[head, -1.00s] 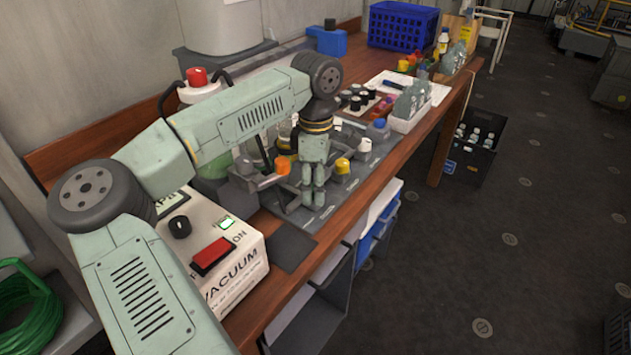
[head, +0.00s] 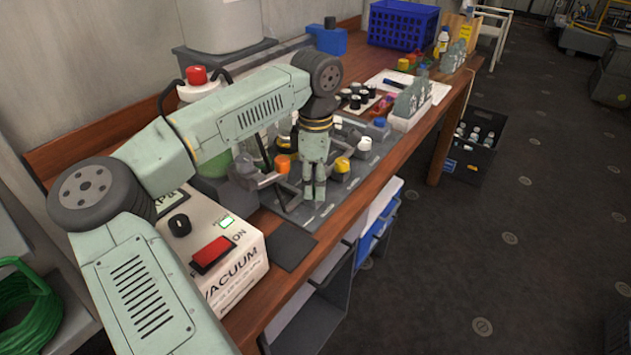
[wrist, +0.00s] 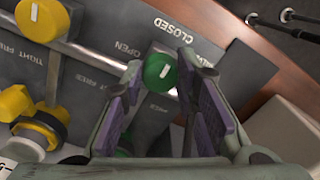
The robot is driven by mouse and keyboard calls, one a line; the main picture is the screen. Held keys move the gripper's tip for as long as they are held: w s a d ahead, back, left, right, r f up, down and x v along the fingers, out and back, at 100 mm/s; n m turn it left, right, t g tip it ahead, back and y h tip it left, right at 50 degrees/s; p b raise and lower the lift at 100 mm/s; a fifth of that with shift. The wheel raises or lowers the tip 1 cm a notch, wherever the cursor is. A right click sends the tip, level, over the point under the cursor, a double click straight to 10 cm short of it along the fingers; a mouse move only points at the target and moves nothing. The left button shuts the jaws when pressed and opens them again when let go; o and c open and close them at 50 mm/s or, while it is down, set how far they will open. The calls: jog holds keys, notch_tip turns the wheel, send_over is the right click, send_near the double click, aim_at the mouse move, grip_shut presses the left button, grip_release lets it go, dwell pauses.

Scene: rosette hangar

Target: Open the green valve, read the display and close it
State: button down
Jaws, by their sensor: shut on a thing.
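The green valve (wrist: 160,71) shows in the wrist view as a round green knob with a short white mark. The mark points up the picture, roughly between the printed words OPEN and CLOSED. My gripper (wrist: 161,66) has one finger on each side of the knob and is shut on it. In the head view my gripper (head: 315,193) points down at the panel (head: 325,208) and hides the green knob. The display (head: 170,201) is on the white vacuum box (head: 240,262). My arm covers part of it, and I can make out only part of a unit label, no reading.
Yellow knobs (wrist: 42,18) and an orange knob (head: 283,163) stand close by on the panel. A dark mat (head: 292,246) lies bare at the bench's front edge.

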jog(key=shift+f+n+b, duration=0.1)
jog(key=shift+n+b, duration=0.2)
jog(key=n+b, duration=0.2)
jog(key=shift+f+n, duration=0.1)
jog(key=shift+n, duration=0.3)
jog(key=n+b, duration=0.3)
jog(key=n, duration=0.2)
jog(key=shift+w+a+n, duration=0.1)
jog(key=shift+n, duration=0.2)
jog(key=n+b, duration=0.2)
jog(key=n, duration=0.2)
jog(key=n+b, duration=0.1)
jog(key=n, duration=0.3)
jog(key=shift+n, duration=0.3)
jog(key=c, duration=1.2)
grip_release()
jog(key=shift+r, duration=0.2)
jog(key=shift+c, duration=0.2)
